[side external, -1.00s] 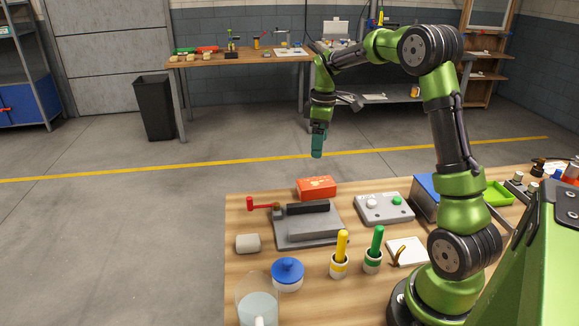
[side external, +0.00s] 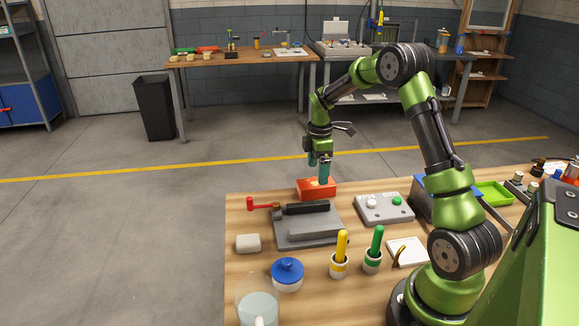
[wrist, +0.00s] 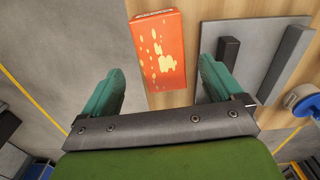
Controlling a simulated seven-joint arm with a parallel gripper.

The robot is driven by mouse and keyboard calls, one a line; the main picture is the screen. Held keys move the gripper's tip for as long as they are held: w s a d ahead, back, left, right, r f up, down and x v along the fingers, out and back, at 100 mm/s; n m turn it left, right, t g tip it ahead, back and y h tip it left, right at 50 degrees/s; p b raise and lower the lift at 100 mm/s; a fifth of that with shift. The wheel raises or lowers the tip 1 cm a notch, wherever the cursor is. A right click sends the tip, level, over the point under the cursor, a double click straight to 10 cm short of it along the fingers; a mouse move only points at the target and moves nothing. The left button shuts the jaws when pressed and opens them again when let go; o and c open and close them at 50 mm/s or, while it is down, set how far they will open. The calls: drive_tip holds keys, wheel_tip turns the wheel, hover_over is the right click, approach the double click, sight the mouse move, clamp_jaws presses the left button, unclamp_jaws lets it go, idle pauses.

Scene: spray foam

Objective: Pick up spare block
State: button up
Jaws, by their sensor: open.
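An orange-red block (side external: 317,190) with pale blotches lies at the back edge of the wooden table. It also shows in the wrist view (wrist: 160,50), ahead of my gripper and between the lines of its two fingers. No readable label confirms it as the spare block. My gripper (side external: 318,172) points down over this block, with its teal fingers apart and nothing between them. In the wrist view my gripper (wrist: 161,72) is open. I cannot tell whether the fingertips are level with the block's top.
A grey plate (side external: 290,237) with a dark bar and red-handled lever is just in front. A pale rounded block (side external: 248,243), blue-lidded jar (side external: 288,273), yellow-handled tool (side external: 341,250) and green-handled tool (side external: 375,245) stand nearer. A grey button box (side external: 383,208) is to the right.

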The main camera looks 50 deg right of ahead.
sight(316, 182)
drive_tip(key=f, duration=0.5)
drive_tip(key=shift+a+f, duration=0.2)
drive_tip(key=shift+f, duration=0.1)
drive_tip(key=shift+c, duration=0.2)
drive_tip(key=c, duration=1.4)
drive_tip(key=shift+w+r, duration=0.1)
drive_tip(key=shift+c, duration=0.4)
